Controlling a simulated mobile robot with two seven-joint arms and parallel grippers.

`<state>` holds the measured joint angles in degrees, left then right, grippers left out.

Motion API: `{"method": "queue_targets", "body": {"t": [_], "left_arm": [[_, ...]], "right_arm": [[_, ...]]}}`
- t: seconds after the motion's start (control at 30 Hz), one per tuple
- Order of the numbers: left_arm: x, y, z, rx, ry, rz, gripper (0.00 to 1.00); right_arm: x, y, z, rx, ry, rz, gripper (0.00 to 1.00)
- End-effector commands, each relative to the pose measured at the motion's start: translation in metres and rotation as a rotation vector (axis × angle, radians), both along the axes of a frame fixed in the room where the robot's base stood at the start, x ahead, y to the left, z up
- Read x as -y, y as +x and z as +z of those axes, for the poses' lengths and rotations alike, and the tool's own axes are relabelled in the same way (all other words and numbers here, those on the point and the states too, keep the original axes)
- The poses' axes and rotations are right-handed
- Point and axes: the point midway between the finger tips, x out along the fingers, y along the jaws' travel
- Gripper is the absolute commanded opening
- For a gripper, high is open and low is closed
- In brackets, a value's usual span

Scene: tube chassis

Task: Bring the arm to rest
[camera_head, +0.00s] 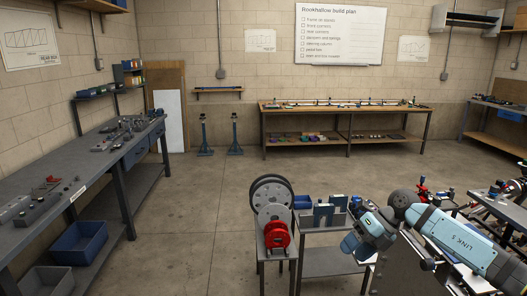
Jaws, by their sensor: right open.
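My right arm (460,238), pale blue with dark joints and marked LINK 5, comes in from the lower right. It bends at a dark round joint and its wrist end points down and left. My right gripper (358,246) is at that end, small and partly hidden by the wrist, and open. I see nothing held in it. It shows in front of the right side of a small grey cart (330,262), and I cannot tell its height above it. My left arm and gripper are not in view.
A stand with a red hub (275,233) and dark wheels is left of the cart. Blocks (324,214) and a blue bin (302,202) stand on the cart. Workbenches line the left wall (88,160) and back wall (340,108). A cluttered bench is at right. The middle floor is clear.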

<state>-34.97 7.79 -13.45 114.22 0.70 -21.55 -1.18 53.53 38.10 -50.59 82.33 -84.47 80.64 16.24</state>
Motion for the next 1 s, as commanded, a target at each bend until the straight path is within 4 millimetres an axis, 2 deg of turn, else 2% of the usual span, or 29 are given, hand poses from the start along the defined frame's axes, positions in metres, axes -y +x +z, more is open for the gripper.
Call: {"method": "queue_targets", "body": {"t": [0.03, 0.1, 0.2, 0.3, 0.43, 0.57, 0.67, 0.77, 0.87, 1.0], "left_arm": [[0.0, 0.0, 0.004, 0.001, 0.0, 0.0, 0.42], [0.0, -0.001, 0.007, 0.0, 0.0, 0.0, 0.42], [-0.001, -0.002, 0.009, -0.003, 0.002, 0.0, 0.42], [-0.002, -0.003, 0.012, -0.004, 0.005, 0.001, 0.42], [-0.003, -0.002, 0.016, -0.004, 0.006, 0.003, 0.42], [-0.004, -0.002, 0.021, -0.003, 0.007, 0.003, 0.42], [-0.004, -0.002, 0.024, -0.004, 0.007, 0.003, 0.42], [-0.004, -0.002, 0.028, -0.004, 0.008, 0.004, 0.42], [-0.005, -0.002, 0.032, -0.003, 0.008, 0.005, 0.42], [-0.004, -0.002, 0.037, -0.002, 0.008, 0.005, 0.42]], "right_arm": [[-0.031, -0.017, -0.014, -0.026, 0.123, 0.002, 0.58], [-0.063, -0.034, -0.023, -0.052, 0.286, -0.023, 0.58], [-0.101, -0.057, -0.03, -0.099, 0.505, -0.085, 0.58], [-0.128, -0.079, -0.033, -0.164, 0.723, -0.192, 0.58], [-0.146, -0.103, -0.037, -0.273, 0.985, -0.398, 0.58], [-0.144, -0.121, -0.048, -0.399, 1.193, -0.665, 0.58], [-0.131, -0.136, -0.067, -0.509, 1.307, -0.904, 0.58], [-0.113, -0.156, -0.094, -0.629, 1.378, -1.163, 0.58], [-0.092, -0.184, -0.127, -0.759, 1.402, -1.437, 0.58], [-0.065, -0.24, -0.177, -0.948, 1.353, -1.81, 0.58]]}}
